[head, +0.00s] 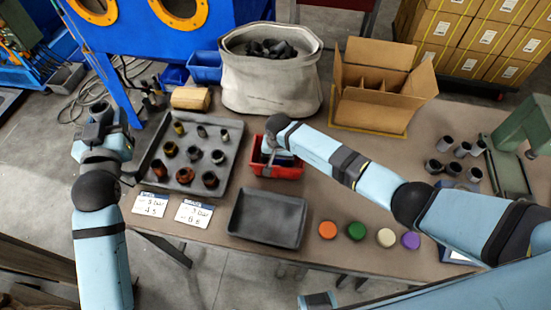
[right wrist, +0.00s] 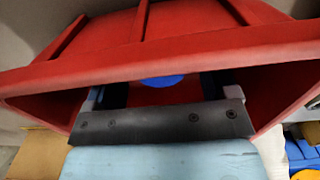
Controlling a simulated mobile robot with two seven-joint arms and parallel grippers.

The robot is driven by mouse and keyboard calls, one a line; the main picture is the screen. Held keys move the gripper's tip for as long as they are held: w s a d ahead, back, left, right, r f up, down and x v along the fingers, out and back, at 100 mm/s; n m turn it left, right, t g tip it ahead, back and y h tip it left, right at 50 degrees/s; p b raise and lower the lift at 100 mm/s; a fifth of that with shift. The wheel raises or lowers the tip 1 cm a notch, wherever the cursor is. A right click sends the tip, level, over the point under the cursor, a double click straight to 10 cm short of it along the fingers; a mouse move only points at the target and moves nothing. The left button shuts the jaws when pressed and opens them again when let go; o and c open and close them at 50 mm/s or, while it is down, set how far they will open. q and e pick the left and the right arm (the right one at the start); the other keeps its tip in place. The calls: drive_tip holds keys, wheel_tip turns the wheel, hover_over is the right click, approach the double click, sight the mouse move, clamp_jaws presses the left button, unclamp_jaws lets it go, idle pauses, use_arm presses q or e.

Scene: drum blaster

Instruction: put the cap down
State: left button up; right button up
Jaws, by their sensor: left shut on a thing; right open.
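My right gripper (head: 272,146) reaches down into the red bin (head: 283,171), and the arm hides part of the bin. In the right wrist view the gripper's fingers (right wrist: 162,90) stand apart inside the red bin (right wrist: 200,48). A blue round cap (right wrist: 162,81) lies in the bin beyond the fingers and is partly hidden by the gripper. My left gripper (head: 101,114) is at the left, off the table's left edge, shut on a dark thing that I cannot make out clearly.
Orange (head: 327,230), green (head: 357,231), cream (head: 386,237) and purple (head: 411,240) caps lie along the front edge. An empty dark tray (head: 268,220) is in front of the bin. A tray of sockets (head: 225,165), a bucket (head: 270,85) and an open carton (head: 372,110) stand around.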

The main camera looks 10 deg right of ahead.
wheel_tip(320, 180, up, 11)
drive_tip(key=b, duration=0.2)
drive_tip(key=s+a+m+g+y, duration=0.2)
drive_tip(key=s+a+m+y, duration=0.3)
drive_tip(key=s+a+y, duration=0.5)
drive_tip(key=s+a+r+m+t+y, duration=0.45)
drive_tip(key=r+m+y, duration=0.2)
drive_tip(key=m, duration=0.95)
drive_tip(key=d+f+m+t+h, duration=0.1)
drive_tip(key=d+m+t+h, duration=0.35)
drive_tip(key=m, duration=0.75)
drive_tip(key=d+m+t+h, duration=0.1)
drive_tip(key=d+m+t, duration=0.5)
drive_tip(key=m+t, duration=0.45)
drive_tip(key=s+d+f+m+g+h, duration=0.2)
drive_tip(key=s+d+f+m, duration=0.1)
drive_tip(key=m, duration=0.4)
drive_tip(key=s+d+f+m+g+h, duration=0.2)
drive_tip(key=s+d+f+m+h, duration=0.1)
drive_tip(key=m, duration=0.4)
drive_tip(key=s+d+f+m+g+h, duration=0.2)
drive_tip(key=s+d+f+m, duration=0.3)
drive_tip(key=s+m, duration=0.1)
drive_tip(key=shift+s+d+f+m+g+h, duration=0.2)
drive_tip(key=shift+s+f+m+g+h, duration=0.1)
drive_tip(key=shift+m, duration=0.45)
drive_tip(key=shift+p, duration=0.3)
